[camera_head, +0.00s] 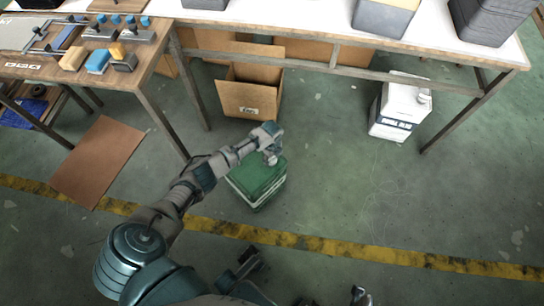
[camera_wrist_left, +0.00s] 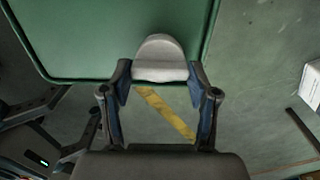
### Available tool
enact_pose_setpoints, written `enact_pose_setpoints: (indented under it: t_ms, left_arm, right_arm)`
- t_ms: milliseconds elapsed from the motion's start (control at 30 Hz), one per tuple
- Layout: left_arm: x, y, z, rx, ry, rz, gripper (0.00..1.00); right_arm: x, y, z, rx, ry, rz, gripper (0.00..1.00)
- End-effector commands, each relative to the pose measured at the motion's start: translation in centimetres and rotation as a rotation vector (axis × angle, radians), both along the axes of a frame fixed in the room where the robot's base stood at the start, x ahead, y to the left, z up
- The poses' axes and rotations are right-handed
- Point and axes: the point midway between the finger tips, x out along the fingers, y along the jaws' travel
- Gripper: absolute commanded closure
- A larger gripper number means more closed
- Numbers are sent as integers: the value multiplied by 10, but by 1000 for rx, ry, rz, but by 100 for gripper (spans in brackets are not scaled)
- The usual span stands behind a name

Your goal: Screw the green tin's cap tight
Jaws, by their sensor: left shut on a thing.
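The green tin (camera_head: 250,190) stands on the green floor near the middle of the head view. Its flat green top (camera_wrist_left: 80,40) fills the upper left of the left wrist view. The pale grey cap (camera_wrist_left: 160,52) sits at the near edge of that top in the wrist view. My left gripper (camera_head: 271,157) is above the tin's upper right corner. In the wrist view my left gripper (camera_wrist_left: 159,72) has one finger at each side of the cap and is shut on it. The cap is mostly hidden in the head view.
A cardboard box (camera_head: 248,97) stands open behind the tin, and a white container (camera_head: 400,108) stands to the right. A workbench (camera_head: 145,80) is at the upper left. A yellow floor stripe (camera_head: 350,248) runs in front of the tin. The floor right of the tin is clear.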

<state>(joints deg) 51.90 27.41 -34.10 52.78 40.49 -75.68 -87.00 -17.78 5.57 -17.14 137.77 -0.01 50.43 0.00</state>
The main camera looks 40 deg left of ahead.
Motion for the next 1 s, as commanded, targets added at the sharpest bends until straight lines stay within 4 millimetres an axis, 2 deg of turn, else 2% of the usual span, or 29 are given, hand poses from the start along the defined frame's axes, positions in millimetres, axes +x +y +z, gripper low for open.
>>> enact_pose_setpoints:
  t_ms: [167, 200, 267, 667, 767, 1000]
  left_arm:
    - [1, 1, 1, 1, -2, 1, 75]
    - [1, 1, 1, 1, -2, 1, 30]
    - [1, 0, 1, 1, -2, 1, 15]
    - [1, 0, 5, 0, -3, 1, 15]
    - [1, 1, 18, 0, -4, 1, 15]
    - [2, 1, 71, 1, -5, 1, 15]
  right_arm:
    - [0, 0, 0, 1, -1, -1, 27]
    - [0, 0, 0, 1, 0, 0, 27]
    - [-1, 0, -1, 0, 2, 0, 27]
    - [-3, 0, -2, 4, 8, -1, 27]
    - [-3, 0, -2, 3, 6, -1, 27]
    - [-3, 0, -1, 2, 6, 0, 27]
